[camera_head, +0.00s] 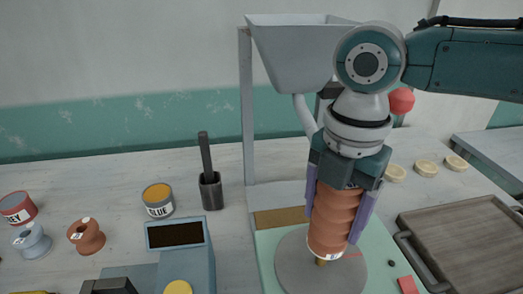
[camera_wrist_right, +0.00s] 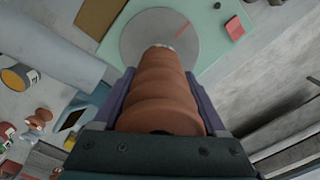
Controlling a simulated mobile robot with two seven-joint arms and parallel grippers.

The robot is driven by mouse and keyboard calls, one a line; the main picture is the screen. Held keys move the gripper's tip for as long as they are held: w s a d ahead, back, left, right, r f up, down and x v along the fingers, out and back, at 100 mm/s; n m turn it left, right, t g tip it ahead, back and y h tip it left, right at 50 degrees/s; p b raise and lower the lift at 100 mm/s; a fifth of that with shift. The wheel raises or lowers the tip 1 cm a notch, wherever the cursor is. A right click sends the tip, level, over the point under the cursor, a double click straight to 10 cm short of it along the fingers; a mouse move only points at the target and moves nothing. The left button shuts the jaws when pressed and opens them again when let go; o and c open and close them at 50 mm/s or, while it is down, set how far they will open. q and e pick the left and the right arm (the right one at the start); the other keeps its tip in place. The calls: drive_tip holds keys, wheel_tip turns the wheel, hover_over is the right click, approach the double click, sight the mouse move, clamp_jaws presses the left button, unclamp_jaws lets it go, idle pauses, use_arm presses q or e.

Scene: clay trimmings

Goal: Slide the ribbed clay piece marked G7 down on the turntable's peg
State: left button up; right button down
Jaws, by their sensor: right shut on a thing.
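My right gripper (camera_head: 340,208) is shut on the ribbed reddish-brown clay piece (camera_head: 333,217), its purple fingers on either side. The piece hangs nearly upright, slightly tilted, over the grey round turntable (camera_head: 292,272). A small white label shows near its lower end, too small to read. A short bit of the tan peg (camera_head: 320,262) shows just below the piece; whether its tip is inside the bore I cannot tell. In the right wrist view the clay piece (camera_wrist_right: 160,90) lies between the fingers and its far end overlaps the turntable disc (camera_wrist_right: 135,38). My left gripper is not seen.
The turntable sits on a pale green board (camera_head: 268,247) under a grey hopper (camera_head: 290,60). A wooden tray (camera_head: 465,240) lies at right.

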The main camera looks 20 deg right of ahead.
drive_tip(key=shift+f, duration=0.6)
drive_tip(key=shift+p, duration=0.3)
idle(0.7)
drive_tip(key=shift+f+b, duration=1.45)
drive_tip(key=shift+f, duration=0.7)
idle(1.1)
unclamp_jaws()
